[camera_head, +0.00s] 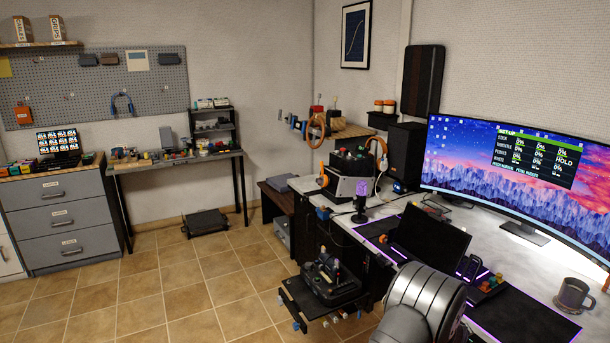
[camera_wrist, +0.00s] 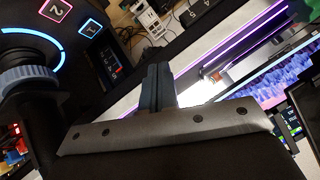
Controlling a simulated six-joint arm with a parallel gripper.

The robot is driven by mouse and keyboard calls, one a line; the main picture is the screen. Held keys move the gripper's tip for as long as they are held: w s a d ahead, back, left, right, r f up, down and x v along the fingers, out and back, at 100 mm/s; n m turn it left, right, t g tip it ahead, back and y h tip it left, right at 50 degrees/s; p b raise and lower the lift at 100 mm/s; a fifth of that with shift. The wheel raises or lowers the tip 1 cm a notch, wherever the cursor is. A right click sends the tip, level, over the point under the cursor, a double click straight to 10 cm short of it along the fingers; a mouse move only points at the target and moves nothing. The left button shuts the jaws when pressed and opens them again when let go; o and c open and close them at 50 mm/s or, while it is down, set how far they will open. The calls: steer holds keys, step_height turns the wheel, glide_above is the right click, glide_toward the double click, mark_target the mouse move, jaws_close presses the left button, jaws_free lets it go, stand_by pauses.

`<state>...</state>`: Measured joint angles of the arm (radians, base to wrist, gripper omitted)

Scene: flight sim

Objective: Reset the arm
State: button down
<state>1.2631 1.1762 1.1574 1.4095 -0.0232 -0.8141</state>
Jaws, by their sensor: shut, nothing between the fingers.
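My gripper (camera_wrist: 157,72) shows in the wrist view. Its two dark fingers stand together above a grey metal bar, shut with nothing between them. In the head view a grey rounded part of my arm (camera_head: 425,305) rises at the bottom, in front of the desk; my fingers do not show there. In the wrist view a dark panel with glowing numbered keys and a blue lit ring (camera_wrist: 35,35) is at the upper left. A purple-lit edge (camera_wrist: 235,40) runs behind the fingers.
The desk holds a wide curved monitor (camera_head: 520,170), a dark laptop-like screen (camera_head: 430,238), a purple microphone (camera_head: 361,198) and a grey mug (camera_head: 573,296). A black control unit (camera_head: 328,280) sits on a low stand left of my arm. Tiled floor (camera_head: 190,285) is open at the left.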

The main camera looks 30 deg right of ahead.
steer(key=w+a+n+t+y, duration=0.1)
steer(key=w+a+n+y, duration=0.4)
steer(key=w+a+n, duration=1)
steer(key=s+a+r+n+g, duration=0.3)
steer(key=s+n, duration=0.4)
steer(key=n, duration=0.6)
steer(key=shift+a+r+g+h, duration=0.25)
steer(key=shift+a+g, duration=0.5)
steer(key=shift+g, duration=0.55)
